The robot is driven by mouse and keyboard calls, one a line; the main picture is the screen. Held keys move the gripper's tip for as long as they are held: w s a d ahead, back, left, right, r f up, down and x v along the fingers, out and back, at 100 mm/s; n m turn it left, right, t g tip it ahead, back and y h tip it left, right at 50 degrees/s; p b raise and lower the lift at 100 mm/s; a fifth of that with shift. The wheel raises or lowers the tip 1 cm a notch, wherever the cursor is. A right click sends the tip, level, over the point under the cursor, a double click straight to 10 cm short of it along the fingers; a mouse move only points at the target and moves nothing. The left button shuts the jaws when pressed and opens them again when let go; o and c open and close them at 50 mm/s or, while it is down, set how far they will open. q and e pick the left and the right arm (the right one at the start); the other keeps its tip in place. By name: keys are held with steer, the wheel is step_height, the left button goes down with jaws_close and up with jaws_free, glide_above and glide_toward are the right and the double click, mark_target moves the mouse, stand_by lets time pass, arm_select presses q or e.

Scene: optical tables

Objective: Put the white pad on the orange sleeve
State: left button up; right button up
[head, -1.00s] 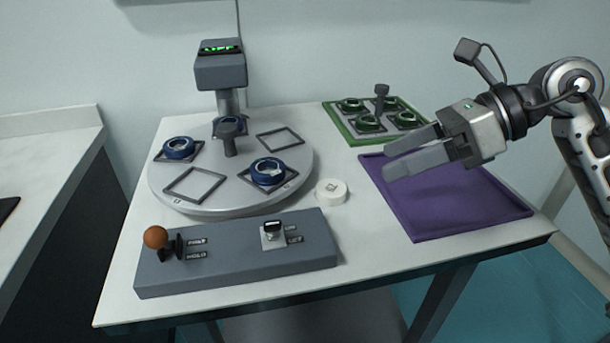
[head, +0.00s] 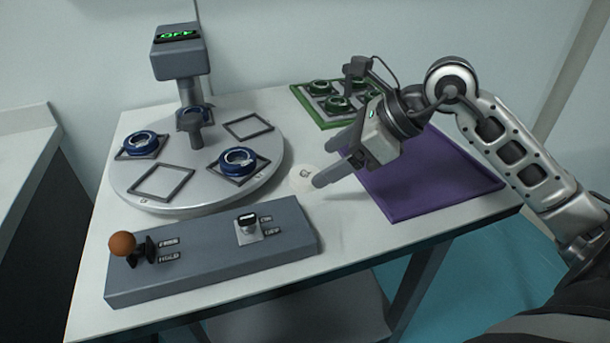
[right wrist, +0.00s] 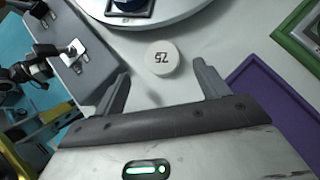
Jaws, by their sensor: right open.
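The white pad (head: 301,178) is a low round disc lying flat on the table between the turntable and the purple mat. In the right wrist view the pad (right wrist: 162,58) shows dark marks on its top and lies just beyond the fingertips, centred between them. My right gripper (head: 328,163) is open and empty, and in the head view a finger overlaps the pad's right side. I see no orange sleeve; the only orange thing is a ball knob (head: 122,244) on the control box's lever. My left gripper is not in view.
A turntable (head: 215,192) carries blue rings and square frames, with a grey post display (head: 180,60) behind. A grey control box (head: 200,262) with a switch (head: 248,222) lies in front. A green-edged tray (head: 305,106) stands behind the empty purple mat (head: 440,180).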

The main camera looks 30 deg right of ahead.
mark_target(309, 174)
steer(key=x, duration=0.4)
steer(key=shift+w+f, duration=0.15)
steer(key=shift+f, duration=0.15)
steer(key=shift+d, duration=0.1)
steer(key=shift+c, duration=0.3)
steer(key=c, duration=1.1)
